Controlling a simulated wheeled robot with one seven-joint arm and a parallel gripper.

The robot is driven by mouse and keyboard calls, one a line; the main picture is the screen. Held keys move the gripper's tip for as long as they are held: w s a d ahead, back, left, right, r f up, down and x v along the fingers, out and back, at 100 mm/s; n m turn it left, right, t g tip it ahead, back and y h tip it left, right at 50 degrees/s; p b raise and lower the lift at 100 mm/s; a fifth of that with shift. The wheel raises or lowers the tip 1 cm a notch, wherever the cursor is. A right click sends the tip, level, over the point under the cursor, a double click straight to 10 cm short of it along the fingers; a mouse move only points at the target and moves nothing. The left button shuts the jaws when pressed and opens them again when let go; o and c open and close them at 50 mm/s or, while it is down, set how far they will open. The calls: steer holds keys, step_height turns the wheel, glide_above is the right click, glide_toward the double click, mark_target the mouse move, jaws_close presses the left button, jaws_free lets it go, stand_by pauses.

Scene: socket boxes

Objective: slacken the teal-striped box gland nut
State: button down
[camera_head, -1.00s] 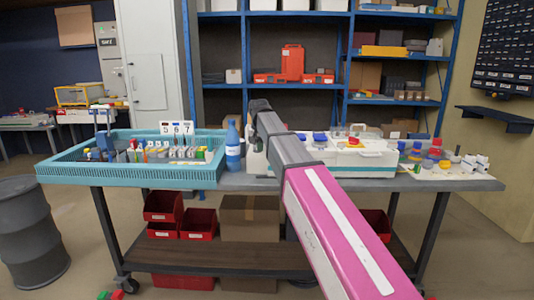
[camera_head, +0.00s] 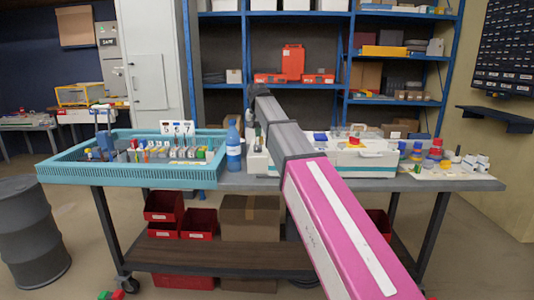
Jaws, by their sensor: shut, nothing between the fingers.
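A long white box with a teal stripe along its front (camera_head: 365,171) stands on the cart top, right of centre. Its left part shows behind and left of my arm, and its middle is hidden by the arm. Small blue, red and yellow parts sit on its top. I cannot tell which of them is the gland nut. My gripper (camera_head: 251,132) hangs small and dark at the far end of my arm, over or beside the box's left end. It is shut and empty. I cannot tell whether it touches anything.
A teal basket (camera_head: 130,182) with several small parts and number cards fills the cart's left. A blue bottle (camera_head: 233,147) stands close left of my gripper. A pale board (camera_head: 445,172) with coloured parts lies at the right. Blue shelves (camera_head: 395,101) stand behind.

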steer(key=shift+s+a+x, duration=0.15)
steer(key=shift+x, duration=0.8)
steer(key=shift+s+a+x, duration=0.2)
steer(key=shift+x, duration=0.75)
steer(key=shift+s+a+x, duration=0.15)
steer(key=shift+x, duration=0.8)
steer(key=shift+f, duration=0.35)
steer(key=shift+s+f, duration=0.15)
steer(key=shift+d, duration=0.5)
steer(key=shift+s+d, duration=0.1)
steer(key=shift+s, duration=0.25)
steer(key=w+v, duration=0.1)
steer(key=v, duration=0.5)
steer(key=shift+w+a+r, duration=0.3)
steer(key=shift+w, duration=0.15)
